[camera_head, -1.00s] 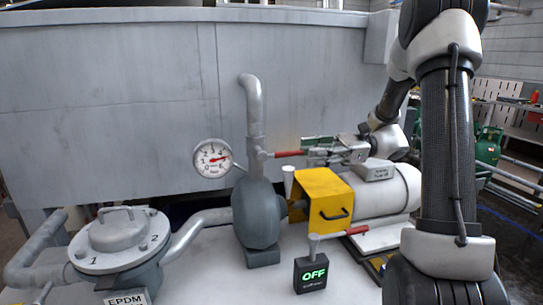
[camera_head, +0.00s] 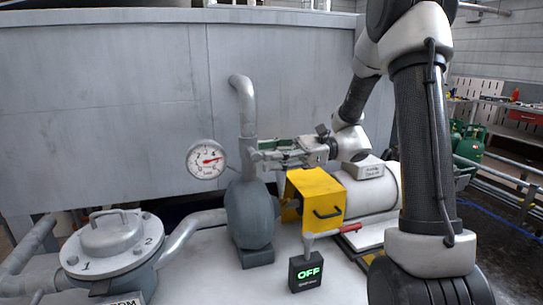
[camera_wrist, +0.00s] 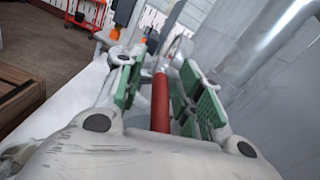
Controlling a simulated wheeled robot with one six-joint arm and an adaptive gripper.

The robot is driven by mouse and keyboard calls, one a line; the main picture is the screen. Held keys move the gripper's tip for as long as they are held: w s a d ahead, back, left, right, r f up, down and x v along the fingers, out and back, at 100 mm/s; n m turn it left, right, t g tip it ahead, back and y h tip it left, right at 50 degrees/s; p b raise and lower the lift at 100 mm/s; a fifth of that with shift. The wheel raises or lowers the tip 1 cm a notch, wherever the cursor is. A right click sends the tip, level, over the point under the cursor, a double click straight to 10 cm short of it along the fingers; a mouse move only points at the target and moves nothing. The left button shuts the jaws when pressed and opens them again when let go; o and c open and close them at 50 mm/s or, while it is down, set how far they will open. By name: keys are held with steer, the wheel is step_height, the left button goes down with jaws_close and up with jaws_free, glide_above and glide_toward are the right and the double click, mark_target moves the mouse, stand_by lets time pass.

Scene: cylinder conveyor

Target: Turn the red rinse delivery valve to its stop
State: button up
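The red valve handle (camera_wrist: 160,103) lies lengthwise between the green pads of my gripper (camera_wrist: 162,62) in the wrist view. The pads stand on either side of it, with a gap visible, so the gripper looks open around it. In the head view my gripper (camera_head: 257,155) reaches in from the right to the vertical delivery pipe (camera_head: 247,115), just above the grey pump (camera_head: 250,215). There the fingers hide most of the handle. The handle points from the pipe back toward my gripper's palm.
A dial gauge (camera_head: 206,159) is left of the pipe. A yellow guard (camera_head: 314,195) and white motor (camera_head: 372,195) sit below my arm. A second red-handled valve (camera_head: 345,229) is near the OFF display (camera_head: 306,272). A grey tank wall (camera_head: 120,110) stands behind.

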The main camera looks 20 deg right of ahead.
mark_target(255, 142)
jaws_close()
steer(key=shift+r+h, duration=0.1)
steer(key=shift+h, duration=0.2)
steer(key=h, duration=0.1)
steer(key=r+h, duration=0.1)
steer(key=h, duration=0.1)
steer(key=shift+a+r+h, duration=0.15)
steer(key=shift+r+h, duration=0.05)
steer(key=shift+h, duration=0.1)
steer(key=h, duration=0.1)
steer(key=r+h, duration=0.1)
steer(key=h, duration=0.1)
steer(key=shift+a+h, duration=0.3)
steer(key=shift+a, duration=0.05)
steer(key=h, duration=0.1)
steer(key=a+h, duration=0.1)
steer(key=h, duration=0.1)
steer(key=r+h, duration=0.1)
steer(key=h, duration=0.1)
steer(key=shift+a, duration=0.25)
steer(key=h, duration=0.2)
steer(key=a+h, duration=0.1)
steer(key=h, duration=0.2)
steer(key=shift+a+r, duration=0.15)
steer(key=shift+a, duration=0.05)
